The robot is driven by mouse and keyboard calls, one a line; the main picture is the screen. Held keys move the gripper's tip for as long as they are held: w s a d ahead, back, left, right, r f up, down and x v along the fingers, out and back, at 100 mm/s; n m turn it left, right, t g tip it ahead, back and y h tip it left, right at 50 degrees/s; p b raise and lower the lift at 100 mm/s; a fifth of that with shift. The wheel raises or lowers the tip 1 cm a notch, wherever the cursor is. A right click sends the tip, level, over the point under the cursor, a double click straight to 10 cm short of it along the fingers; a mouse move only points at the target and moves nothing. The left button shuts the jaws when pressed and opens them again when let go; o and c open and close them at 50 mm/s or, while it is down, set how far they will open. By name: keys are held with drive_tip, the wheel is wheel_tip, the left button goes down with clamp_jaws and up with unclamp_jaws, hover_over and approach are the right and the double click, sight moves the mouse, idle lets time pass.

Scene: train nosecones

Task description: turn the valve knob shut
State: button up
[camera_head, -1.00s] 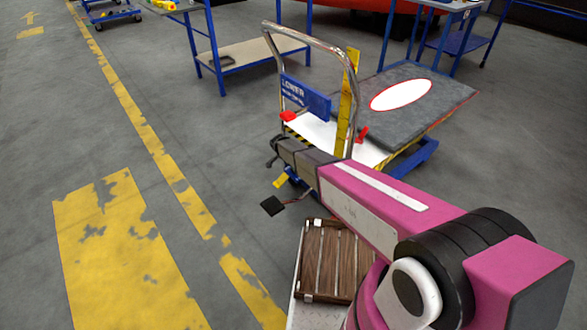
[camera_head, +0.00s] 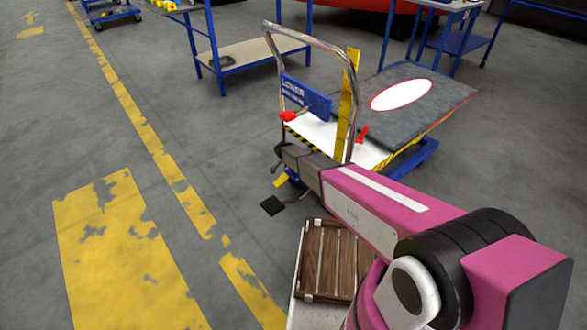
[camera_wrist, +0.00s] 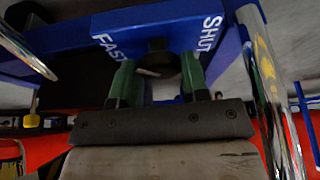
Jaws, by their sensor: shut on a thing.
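In the wrist view, a blue panel (camera_wrist: 165,25) carries the white words FAST at the left and SHUT at the right. A dark valve knob (camera_wrist: 158,62) stands out from the panel between the two words. My gripper (camera_wrist: 158,76) has its two green fingers shut on the knob, one on each side. Where the knob points is hard to read in the dark.
A slatted wooden crate (camera_head: 335,255) is below the arm. Floor at the left is clear.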

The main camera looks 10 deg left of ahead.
drive_tip(key=shift+n+t+y, duration=0.3)
drive_tip(key=shift+n+y, duration=0.1)
drive_tip(key=shift+n, duration=0.9)
drive_tip(key=o, duration=0.9)
drive_tip(key=v, duration=1)
drive_tip(key=shift+s+r, duration=0.2)
drive_tip(key=shift+r, duration=0.2)
